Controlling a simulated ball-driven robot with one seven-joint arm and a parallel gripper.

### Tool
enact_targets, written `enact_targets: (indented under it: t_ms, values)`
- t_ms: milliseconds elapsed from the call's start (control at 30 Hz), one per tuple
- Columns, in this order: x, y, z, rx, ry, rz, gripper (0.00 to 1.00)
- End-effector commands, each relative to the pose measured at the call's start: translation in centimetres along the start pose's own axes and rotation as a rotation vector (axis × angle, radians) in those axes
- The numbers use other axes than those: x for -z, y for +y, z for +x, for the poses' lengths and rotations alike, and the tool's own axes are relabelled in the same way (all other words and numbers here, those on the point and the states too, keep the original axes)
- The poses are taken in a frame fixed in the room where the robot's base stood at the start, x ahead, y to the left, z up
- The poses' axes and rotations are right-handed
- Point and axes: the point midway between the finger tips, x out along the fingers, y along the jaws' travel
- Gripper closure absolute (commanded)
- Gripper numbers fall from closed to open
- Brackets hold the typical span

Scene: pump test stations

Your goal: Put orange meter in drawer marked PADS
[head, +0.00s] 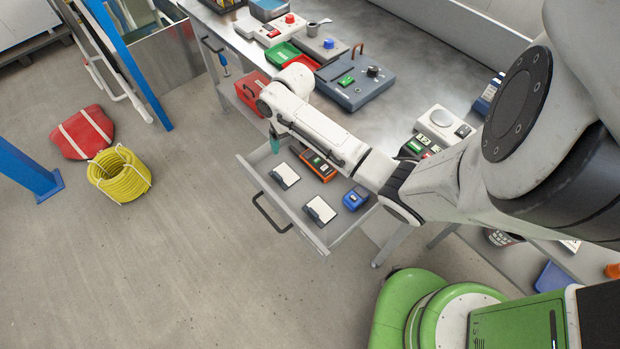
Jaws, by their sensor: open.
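An orange meter (318,165) with a dark face lies in the open drawer (262,178) under the bench, near its back edge. Any label on the drawer front is not readable from here. My gripper (273,138) points down at the drawer's far left corner, left of the orange meter and apart from it. It is small and partly hidden by my wrist; it is open and I see nothing held in it. My forearm passes above the back of the drawer.
The drawer also holds two white pads (286,175) and a blue device (355,198). The bench (405,85) carries a grey-blue case (355,77), a green tray (285,55) and other instruments. A yellow hose coil (120,175) and a red bag (83,132) lie on the floor, left.

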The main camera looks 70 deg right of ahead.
Motion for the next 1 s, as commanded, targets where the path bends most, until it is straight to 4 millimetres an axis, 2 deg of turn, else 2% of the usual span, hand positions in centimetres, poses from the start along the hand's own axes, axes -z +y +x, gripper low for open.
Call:
enact_targets:
  t_ms: [33, 100, 200, 300, 400, 467, 567, 667, 800, 900, 1000]
  values:
    - [0.3, 3.9, -0.3, -0.042, -0.012, 0.069, 0.13]
    - [1.0, 8.1, -0.8, -0.092, -0.020, 0.211, 0.13]
    - [2.9, 13.1, -1.5, -0.155, -0.008, 0.428, 0.13]
    - [5.5, 16.9, -2.0, -0.199, 0.025, 0.652, 0.13]
    - [8.8, 19.4, -2.2, -0.219, 0.073, 0.881, 0.13]
    - [10.9, 20.4, -2.2, -0.219, 0.101, 1.021, 0.13]
    - [14.4, 21.0, -2.2, -0.198, 0.144, 1.256, 0.13]
    - [17.9, 20.4, -2.1, -0.155, 0.169, 1.492, 0.13]
    - [22.2, 17.9, -2.3, -0.078, 0.155, 1.819, 0.13]
    - [24.4, 15.3, -2.8, -0.031, 0.108, 2.034, 0.13]
    - [25.5, 12.7, -3.5, -0.007, 0.045, 2.212, 0.13]
